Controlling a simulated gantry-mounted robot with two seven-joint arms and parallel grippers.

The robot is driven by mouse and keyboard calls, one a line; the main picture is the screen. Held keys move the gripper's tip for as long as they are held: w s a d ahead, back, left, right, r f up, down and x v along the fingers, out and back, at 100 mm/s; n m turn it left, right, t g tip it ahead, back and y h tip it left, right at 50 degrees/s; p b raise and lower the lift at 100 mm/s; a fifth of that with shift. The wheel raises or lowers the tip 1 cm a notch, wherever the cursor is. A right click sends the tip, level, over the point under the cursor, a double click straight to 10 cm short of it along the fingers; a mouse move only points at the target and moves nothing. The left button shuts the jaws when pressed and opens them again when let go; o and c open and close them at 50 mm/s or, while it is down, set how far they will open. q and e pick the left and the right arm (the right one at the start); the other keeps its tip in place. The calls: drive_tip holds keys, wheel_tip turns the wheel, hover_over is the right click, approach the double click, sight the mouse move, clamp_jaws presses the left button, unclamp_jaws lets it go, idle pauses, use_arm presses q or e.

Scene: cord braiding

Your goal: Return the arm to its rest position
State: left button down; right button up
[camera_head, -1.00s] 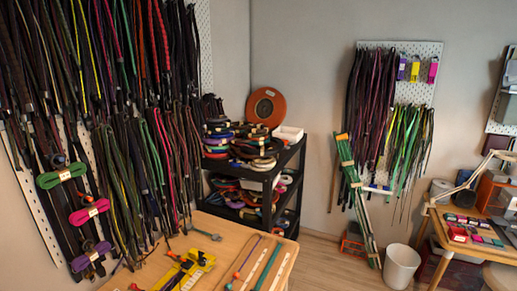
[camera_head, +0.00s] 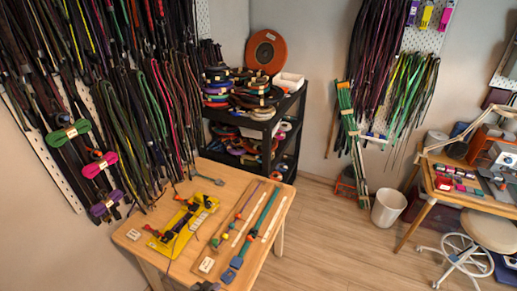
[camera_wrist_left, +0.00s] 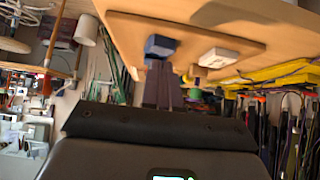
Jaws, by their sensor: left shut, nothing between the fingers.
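My left gripper (camera_head: 205,286) shows only as a dark piece at the bottom edge of the head view, by the front of the wooden table (camera_head: 150,215). In the left wrist view, its fingers (camera_wrist_left: 161,66) are together and empty. They point toward a blue block (camera_wrist_left: 160,46) at the end of a wooden board; whether they touch it I cannot tell. The blue block also shows in the head view (camera_head: 228,276). My right gripper is not in view.
On the table lie a yellow tray (camera_head: 180,228) with dark cords and a board with coloured strips (camera_head: 262,222). A black shelf (camera_head: 268,135) stands behind. A white bin (camera_head: 389,207), a stool (camera_head: 492,234) and a second table (camera_head: 460,175) stand right. Floor between is clear.

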use_arm(q)
drive_tip(key=s+f+g, duration=0.2)
drive_tip(key=s+f, duration=0.7)
drive_tip(key=s, duration=0.3)
drive_tip(key=s+r+n, duration=0.1)
drive_tip(key=s+r, duration=0.4)
drive_tip(key=s, duration=0.7)
drive_tip(key=s+a+r+g+y+p, duration=0.1)
drive_tip(key=r+p, duration=0.5)
drive_tip(key=r, duration=0.7)
drive_tip(key=s+a+r+n+g+y+p, duration=0.1)
drive_tip(key=s+r+p, duration=0.4)
drive_tip(key=r, duration=0.9)
drive_tip(key=s+a+r+n+y+p, duration=0.1)
drive_tip(key=r+p, duration=0.5)
drive_tip(key=r, duration=0.7)
drive_tip(key=s+a, duration=0.1)
drive_tip(key=a, duration=0.1)
drive_tip(key=shift+s+a+r+g+y+p, duration=0.15)
drive_tip(key=shift+s+a+g+y+p, duration=0.15)
drive_tip(key=shift+s+g+p, duration=0.1)
